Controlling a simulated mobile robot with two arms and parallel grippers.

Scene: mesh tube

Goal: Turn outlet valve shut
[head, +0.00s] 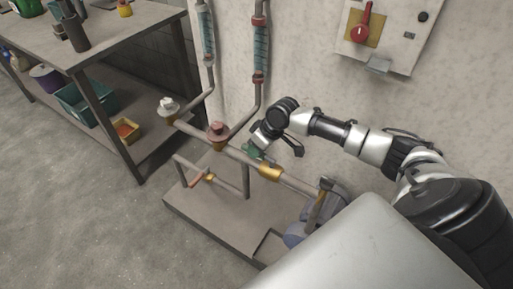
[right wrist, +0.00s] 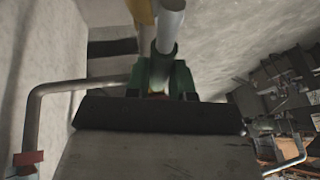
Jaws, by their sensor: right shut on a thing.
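A green valve (head: 252,153) sits on the pipe run over the low plinth, between the red-topped fitting and a brass fitting. My right gripper (head: 264,146) is at this green valve and covers part of it. In the right wrist view the green valve body (right wrist: 161,72) stands on a grey pipe just past the dark gripper (right wrist: 158,100). The gripper is shut on the valve; its handle is mostly hidden, so its angle cannot be told. I cannot tell from any label which valve is the outlet. My left gripper is not in view.
A red-topped fitting (head: 217,131), a white-topped one (head: 168,106) and a red-handled valve (head: 199,179) are on nearby pipes. A brass fitting (head: 270,172) and a blue-grey pump (head: 300,234) stand close by.

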